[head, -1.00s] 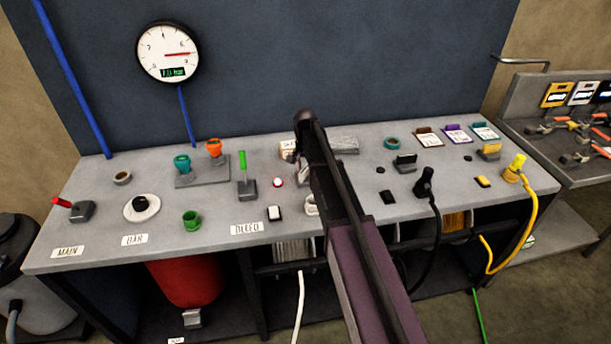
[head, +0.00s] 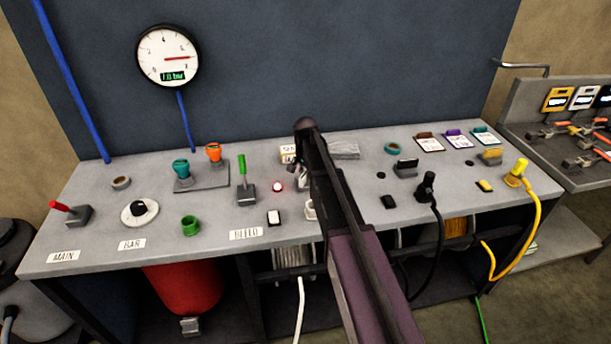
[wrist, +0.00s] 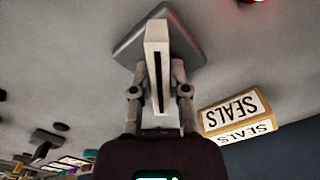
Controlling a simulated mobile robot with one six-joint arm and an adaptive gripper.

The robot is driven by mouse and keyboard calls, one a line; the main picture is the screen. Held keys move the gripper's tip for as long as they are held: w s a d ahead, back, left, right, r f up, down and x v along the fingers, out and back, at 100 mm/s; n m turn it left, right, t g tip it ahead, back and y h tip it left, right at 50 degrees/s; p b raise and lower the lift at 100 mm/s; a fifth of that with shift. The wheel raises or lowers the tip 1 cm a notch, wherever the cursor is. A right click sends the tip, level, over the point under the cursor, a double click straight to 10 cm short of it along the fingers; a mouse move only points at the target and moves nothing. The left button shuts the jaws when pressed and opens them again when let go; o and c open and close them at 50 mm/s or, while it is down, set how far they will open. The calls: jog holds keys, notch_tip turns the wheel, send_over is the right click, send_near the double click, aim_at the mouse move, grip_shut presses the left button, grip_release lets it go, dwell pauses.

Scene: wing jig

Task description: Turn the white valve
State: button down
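The white valve (wrist: 157,45) shows in the wrist view as a pale bar handle with a dark slot, on a grey base plate (wrist: 128,45) set at an angle to the handle. My gripper (wrist: 158,78) has one finger on each side of the handle, and both fingertips appear to press against it. In the head view my gripper (head: 301,182) is down at the bench top, partly behind my dark arm. The arm hides the white valve there.
A SEALS box (wrist: 237,112) stands close to my gripper in the wrist view. In the head view, a green lever (head: 242,170), a red-and-white button (head: 278,187) and a white switch (head: 274,217) lie left of my arm. A black plug (head: 427,186) stands to the right.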

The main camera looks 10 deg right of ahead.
jog(key=shift+m, duration=0.4)
jog(key=m, duration=0.9)
dwell(0.4)
jog(key=shift+m, duration=0.4)
jog(key=c, duration=0.6)
grip_release()
jog(key=shift+n, duration=0.4)
